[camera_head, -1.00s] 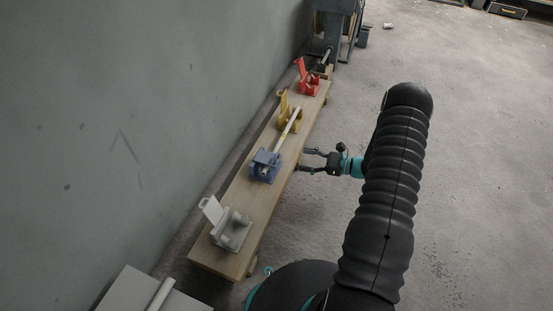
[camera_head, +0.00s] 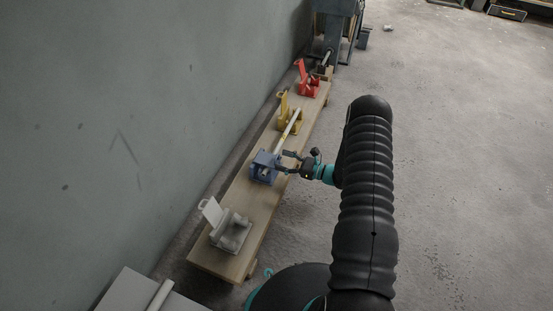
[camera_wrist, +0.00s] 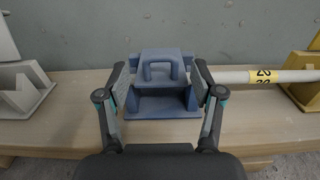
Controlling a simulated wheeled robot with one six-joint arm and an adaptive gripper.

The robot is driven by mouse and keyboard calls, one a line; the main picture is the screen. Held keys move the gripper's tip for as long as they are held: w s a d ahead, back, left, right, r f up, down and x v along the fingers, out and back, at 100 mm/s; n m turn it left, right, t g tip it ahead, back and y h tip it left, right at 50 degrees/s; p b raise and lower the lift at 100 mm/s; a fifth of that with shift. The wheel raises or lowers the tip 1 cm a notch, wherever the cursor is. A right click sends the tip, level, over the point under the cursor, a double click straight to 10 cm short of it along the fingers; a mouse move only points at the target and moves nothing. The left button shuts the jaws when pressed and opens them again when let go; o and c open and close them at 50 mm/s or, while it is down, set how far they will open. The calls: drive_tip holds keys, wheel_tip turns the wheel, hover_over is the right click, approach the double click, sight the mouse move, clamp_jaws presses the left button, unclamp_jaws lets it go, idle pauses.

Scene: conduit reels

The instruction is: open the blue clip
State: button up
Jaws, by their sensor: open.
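The blue clip (camera_head: 264,168) sits on the wooden bench between the white and yellow clips. Its lid, with a raised loop handle, lies down over the base and looks shut; it also shows in the wrist view (camera_wrist: 160,100). My gripper (camera_head: 283,161) is open at the clip's front side. In the wrist view my gripper's fingers (camera_wrist: 160,76) stand left and right of the lid and handle; I cannot tell whether they touch it. A pale conduit (camera_head: 287,133) with a yellow printed band (camera_wrist: 263,76) runs from the blue clip toward the yellow clip; its near end is hidden.
The bench (camera_head: 226,260) runs along the grey wall (camera_head: 150,110). The white clip (camera_head: 225,225), yellow clip (camera_head: 285,113) and red clip (camera_head: 306,82) have raised lids. A dark machine (camera_head: 335,35) stands at the far end.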

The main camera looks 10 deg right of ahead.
sight(278, 159)
drive_tip(key=shift+x, duration=1.6)
clamp_jaws()
